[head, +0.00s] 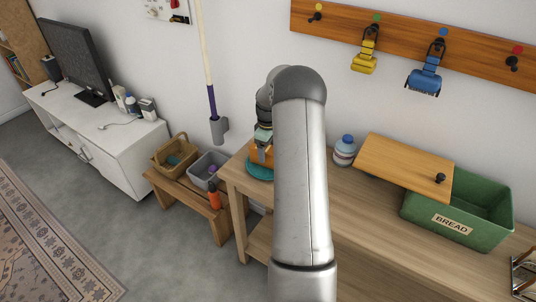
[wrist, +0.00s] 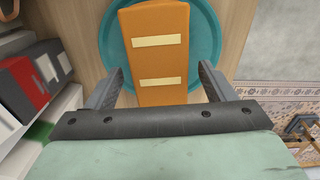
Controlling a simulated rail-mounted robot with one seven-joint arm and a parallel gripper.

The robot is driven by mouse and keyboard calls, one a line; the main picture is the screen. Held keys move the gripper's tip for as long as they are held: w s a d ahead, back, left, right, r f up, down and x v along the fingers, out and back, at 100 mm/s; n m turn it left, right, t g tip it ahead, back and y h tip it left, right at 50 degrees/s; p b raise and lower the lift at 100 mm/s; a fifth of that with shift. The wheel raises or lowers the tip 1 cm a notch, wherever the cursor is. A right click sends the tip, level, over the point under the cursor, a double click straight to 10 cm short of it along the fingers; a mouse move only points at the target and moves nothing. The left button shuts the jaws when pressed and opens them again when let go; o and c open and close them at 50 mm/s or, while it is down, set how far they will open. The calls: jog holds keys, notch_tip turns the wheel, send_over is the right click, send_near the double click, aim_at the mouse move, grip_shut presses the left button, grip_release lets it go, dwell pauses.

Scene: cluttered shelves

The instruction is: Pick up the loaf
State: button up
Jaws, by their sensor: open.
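The loaf is an orange block with two cream strips on top. It shows in the wrist view (wrist: 158,60) and, partly hidden by my gripper and arm, in the head view (head: 254,156). It lies on a round teal plate (wrist: 203,40) at the left end of the wooden table; the plate also shows in the head view (head: 258,173). My gripper (wrist: 162,72) is open above the loaf, one finger toward each long side. Gaps show between fingers and loaf in the wrist view. I cannot tell how far down the fingertips reach.
A white-and-blue bottle (head: 345,151) stands right of my arm. Farther right is a green BREAD bin (head: 480,226) with its wooden lid (head: 404,166) askew. A low bench (head: 190,204) with baskets stands left of the table. In the wrist view, red and grey boxes (wrist: 22,88) sit at left.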

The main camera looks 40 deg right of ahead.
jog(key=shift+f, duration=1.25)
jog(key=c, duration=1.2)
